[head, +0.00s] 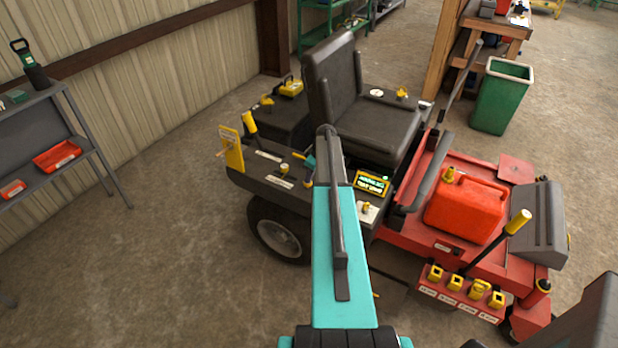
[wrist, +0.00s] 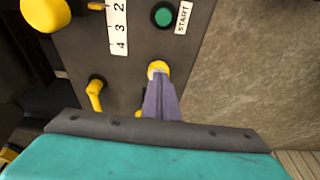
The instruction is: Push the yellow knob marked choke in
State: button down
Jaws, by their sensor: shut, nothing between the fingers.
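A dark control panel (wrist: 125,65) fills the middle of the wrist view. A small round yellow knob (wrist: 159,67) is on it, directly at the tips of my gripper (wrist: 157,78). The gripper's narrow grey fingers are together with nothing between them. They overlap the knob's lower part, and I cannot tell whether they touch it. No choke marking is readable beside it. In the head view my gripper (head: 299,156) is low over the mower's side panel, close to a yellow knob (head: 283,168) with a white label below it.
A green START button (wrist: 163,16), a 2-3-4 scale (wrist: 118,25), a yellow lever (wrist: 95,95) and a large yellow knob (wrist: 46,13) are nearby. Concrete floor is open at left.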

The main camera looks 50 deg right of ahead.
aim_at(310, 183)
notch_tip(310, 183, up, 4)
jog(key=shift+f+p, duration=0.1)
jog(key=shift+p, duration=0.25)
jog(key=shift+s+r+b, duration=0.15)
jog(key=shift+r+b, duration=0.15)
jog(key=b+v, duration=0.2)
jog(key=v, duration=0.7)
jog(key=shift+r+b, duration=0.2)
jog(key=shift+b, duration=0.15)
jog(key=shift+d, duration=0.1)
